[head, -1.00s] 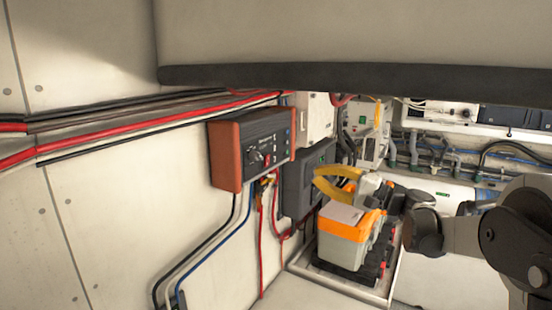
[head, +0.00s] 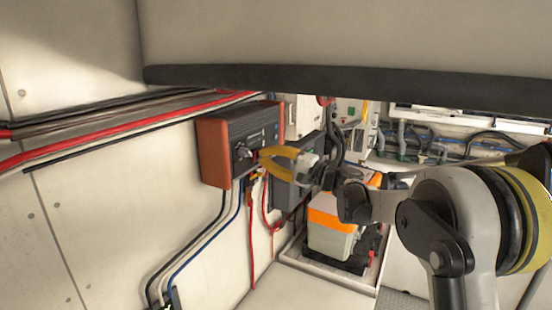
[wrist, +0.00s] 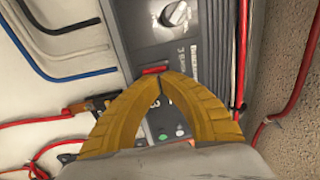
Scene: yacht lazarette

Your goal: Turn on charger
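The charger is a wall box with orange sides and a dark grey front (head: 214,152), at left centre in the head view. In the wrist view its front panel (wrist: 150,30) carries a grey-white rotary knob (wrist: 175,14) and a small red switch (wrist: 153,70). My gripper (head: 262,158) has yellow fingers and is at the right part of the charger's front. In the wrist view my gripper's fingertips (wrist: 160,77) come together right at the red switch, with nothing visible between them. I cannot tell whether they touch the switch, and they partly cover the panel below it.
Red and black cables (head: 120,130) run along the wall to the charger, and several wires hang below it. A dark grey box (head: 308,155) is mounted behind it. An orange-and-grey box (head: 335,225) stands in a tray. A dark-edged overhang (head: 340,80) crosses above.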

